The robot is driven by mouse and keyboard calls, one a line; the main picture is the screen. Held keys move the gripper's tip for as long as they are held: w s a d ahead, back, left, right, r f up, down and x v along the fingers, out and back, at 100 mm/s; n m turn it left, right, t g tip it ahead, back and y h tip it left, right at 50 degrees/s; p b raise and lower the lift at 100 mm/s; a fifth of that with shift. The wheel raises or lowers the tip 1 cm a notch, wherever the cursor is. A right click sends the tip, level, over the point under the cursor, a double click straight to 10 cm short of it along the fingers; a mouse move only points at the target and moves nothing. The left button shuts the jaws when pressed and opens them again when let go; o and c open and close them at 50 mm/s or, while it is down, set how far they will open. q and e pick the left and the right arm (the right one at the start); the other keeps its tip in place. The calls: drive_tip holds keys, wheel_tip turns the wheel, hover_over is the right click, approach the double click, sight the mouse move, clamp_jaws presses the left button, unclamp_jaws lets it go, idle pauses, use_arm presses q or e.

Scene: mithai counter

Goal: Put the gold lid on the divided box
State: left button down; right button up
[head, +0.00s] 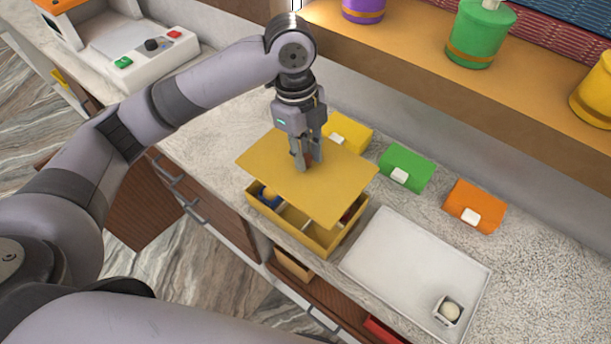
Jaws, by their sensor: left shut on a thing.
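The gold lid (265,163) is a flat gold panel in the middle of the head view. My left gripper (307,162) points down over it and is shut on a small dark brown handle at its middle. The lid is above the gold divided box (322,240), apart from its rim at the front and turned a little against it. The front compartments show, with a blue piece and a yellowish ball (268,194) at the left and something red at the right end. The rest of the inside is hidden under the lid. My right gripper is not in view.
A white tray (400,262) lies right of the box, with a small cup holding a pale ball (449,311). Yellow (352,132), green (406,166) and orange (474,205) packets lie behind. A shelf with jars (480,35) overhangs the back. A scale (140,50) stands upper left.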

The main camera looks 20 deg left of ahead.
sight(306, 178)
use_arm(q)
drive_tip(key=f, duration=0.5)
drive_tip(key=shift+w+f+p, duration=0.15)
drive_tip(key=shift+w+p, duration=0.1)
drive_tip(key=shift+p, duration=0.1)
wheel_tip(306, 178, down, 3)
drive_tip(key=shift+s+f+p, duration=0.1)
drive_tip(key=shift+f+p, duration=0.1)
drive_tip(key=shift+p, duration=0.15)
drive_tip(key=shift+f, duration=1)
drive_tip(key=c, duration=1.4)
unclamp_jaws()
drive_tip(key=shift+c, duration=0.2)
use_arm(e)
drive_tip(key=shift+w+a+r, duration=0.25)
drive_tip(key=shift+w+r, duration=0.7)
use_arm(q)
drive_tip(key=r+b, duration=0.1)
drive_tip(key=r, duration=0.3)
drive_tip(key=a+r+b, duration=0.1)
drive_tip(key=r, duration=0.3)
drive_tip(key=r+b, duration=0.1)
drive_tip(key=r, duration=0.4)
drive_tip(key=shift+w+a+r, duration=0.1)
drive_tip(key=shift+w+a, duration=0.05)
drive_tip(key=shift+w, duration=0.15)
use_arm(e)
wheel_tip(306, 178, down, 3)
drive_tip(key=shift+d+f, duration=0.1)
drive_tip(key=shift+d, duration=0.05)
